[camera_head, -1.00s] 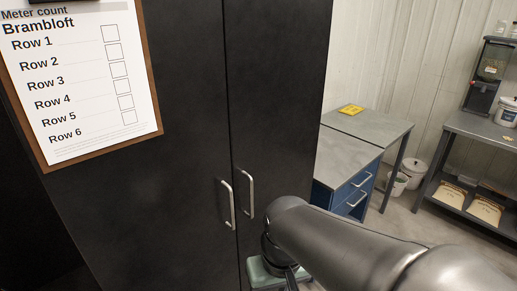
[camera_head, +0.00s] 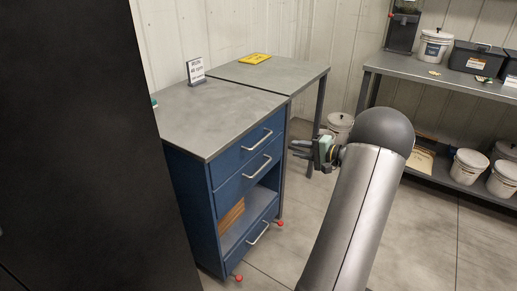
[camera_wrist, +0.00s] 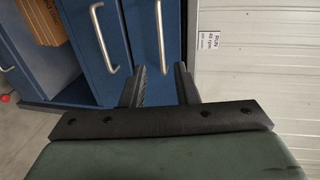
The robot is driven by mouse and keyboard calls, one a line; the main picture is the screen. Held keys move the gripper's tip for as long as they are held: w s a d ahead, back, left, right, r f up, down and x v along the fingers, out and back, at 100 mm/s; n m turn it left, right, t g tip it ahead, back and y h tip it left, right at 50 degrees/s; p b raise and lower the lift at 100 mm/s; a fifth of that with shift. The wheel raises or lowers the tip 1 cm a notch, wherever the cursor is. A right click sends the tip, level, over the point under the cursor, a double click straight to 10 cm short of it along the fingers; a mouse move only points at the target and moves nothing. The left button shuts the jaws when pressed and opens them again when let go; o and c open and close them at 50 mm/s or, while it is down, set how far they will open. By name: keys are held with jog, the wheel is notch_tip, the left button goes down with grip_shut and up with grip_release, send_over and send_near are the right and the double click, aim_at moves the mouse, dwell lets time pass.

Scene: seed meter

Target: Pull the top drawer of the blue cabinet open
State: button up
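The blue cabinet (camera_head: 198,190) with a grey top stands left of centre in the head view. Its top drawer (camera_head: 231,157) looks closed, with a silver bar handle (camera_head: 257,140). In the wrist view the cabinet appears turned sideways, and the top drawer's handle (camera_wrist: 160,38) lies ahead, in line with the gap between my fingers. My gripper (camera_head: 292,149) is right of the drawer fronts, pointing at them. In the wrist view my gripper (camera_wrist: 160,85) is open and empty, apart from the handle.
A second drawer handle (camera_wrist: 104,38) is close beside the top one. Below are an open shelf and a lower drawer (camera_head: 256,238). A small sign (camera_head: 195,71) stands on the cabinet top. A grey table (camera_head: 285,74) adjoins behind; a tall black cabinet (camera_head: 80,150) blocks the left.

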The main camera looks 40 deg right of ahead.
aim_at(259, 142)
jog(key=x, duration=1.6)
jog(key=shift+w+a, duration=0.2)
jog(key=shift+a, duration=0.15)
grip_shut()
